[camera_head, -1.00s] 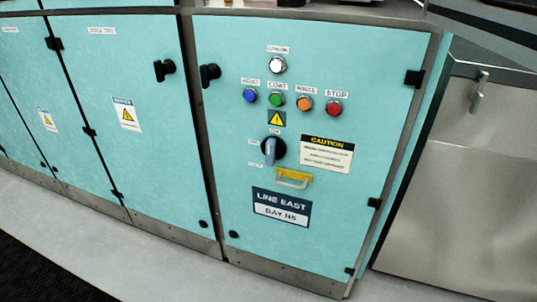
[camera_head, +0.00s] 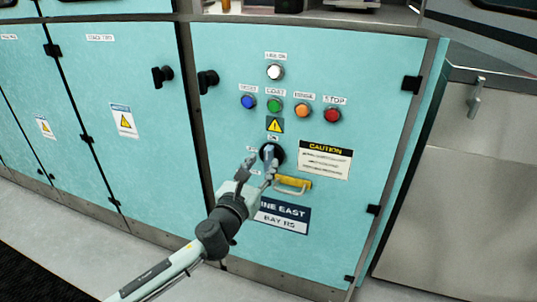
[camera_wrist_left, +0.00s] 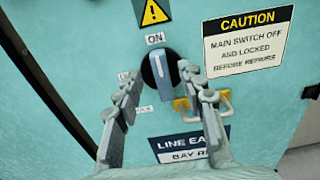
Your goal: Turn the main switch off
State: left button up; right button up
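The main switch (camera_head: 279,154) is a black round dial with a grey-blue handle on the teal cabinet door. In the left wrist view the switch handle (camera_wrist_left: 164,80) stands nearly upright, its top end toward the ON label (camera_wrist_left: 155,38). My left gripper (camera_head: 260,164) is in front of the switch and hides part of it in the head view. In the left wrist view its fingers (camera_wrist_left: 164,88) are spread, one on each side of the handle, with gaps showing between fingers and handle. My right gripper is not in view.
Coloured buttons, including a red STOP button (camera_head: 332,116), are above. A caution sign (camera_head: 324,160) is at the right.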

aim_at(267, 157)
pick_arm(q)
jog(key=shift+x, duration=2.8)
grip_shut()
